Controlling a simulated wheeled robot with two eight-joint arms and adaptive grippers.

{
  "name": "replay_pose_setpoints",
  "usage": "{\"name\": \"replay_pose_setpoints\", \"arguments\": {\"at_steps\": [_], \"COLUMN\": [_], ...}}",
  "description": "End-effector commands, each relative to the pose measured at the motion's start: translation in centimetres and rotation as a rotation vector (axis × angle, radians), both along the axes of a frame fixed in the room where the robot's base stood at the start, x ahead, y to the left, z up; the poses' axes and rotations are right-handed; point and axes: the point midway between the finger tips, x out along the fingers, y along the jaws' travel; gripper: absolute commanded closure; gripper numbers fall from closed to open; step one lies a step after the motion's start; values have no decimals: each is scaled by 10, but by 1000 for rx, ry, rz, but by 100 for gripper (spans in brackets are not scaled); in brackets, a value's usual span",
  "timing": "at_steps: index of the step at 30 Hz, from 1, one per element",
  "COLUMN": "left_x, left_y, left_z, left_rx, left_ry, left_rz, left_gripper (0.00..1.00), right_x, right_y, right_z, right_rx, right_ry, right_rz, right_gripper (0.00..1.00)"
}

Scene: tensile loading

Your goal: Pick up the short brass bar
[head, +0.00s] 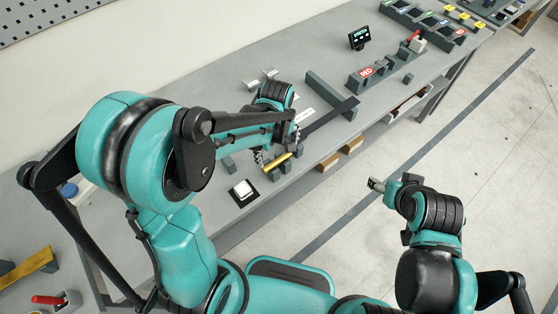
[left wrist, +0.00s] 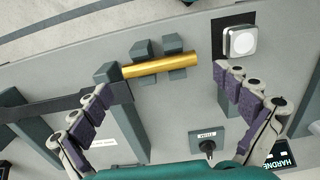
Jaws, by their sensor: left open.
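The short brass bar (left wrist: 160,65) lies across small dark grey support blocks (left wrist: 146,49) in the left wrist view. Its left end is close to a taller grey block (left wrist: 108,72); I cannot tell if they touch. The bar also shows in the head view (head: 277,163), below my left gripper (head: 278,148). In the left wrist view my left gripper (left wrist: 162,82) is open and empty, with its fingers apart towards either end of the bar. My right gripper (head: 377,185) is over the floor, away from the table; its jaws are too small to read.
A white square button on a black pad (left wrist: 240,41) sits right of the bar. A long dark strap-like bar (head: 330,117) and a grey beam (head: 328,95) lie nearby.

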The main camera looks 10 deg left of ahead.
Motion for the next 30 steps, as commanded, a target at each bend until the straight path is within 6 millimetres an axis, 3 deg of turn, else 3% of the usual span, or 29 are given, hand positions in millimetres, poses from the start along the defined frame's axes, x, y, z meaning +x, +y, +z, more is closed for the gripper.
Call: {"name": "replay_pose_setpoints", "arguments": {"at_steps": [9, 17, 18, 24, 30], "left_x": [4, 4, 4, 4, 4], "left_y": [3, 3, 3, 3, 2], "left_z": [-46, -49, -49, -49, -48], "left_rx": [0, 0, 0, 0, 0], "left_ry": [-1, -1, -1, -2, -2], "left_rz": [-1, -1, -1, -1, -2], "left_gripper": [0, 0, 3, 52, 52], "right_x": [0, 0, 0, 0, 0], "right_y": [0, 0, 0, 0, 0], "right_z": [-17, -16, -16, -16, -16], "right_rx": [0, 0, 0, 0, 0], "right_ry": [0, 0, 0, 0, 0], "right_rz": [0, 0, 0, 0, 0], "right_gripper": [37, 37, 37, 37, 37]}}
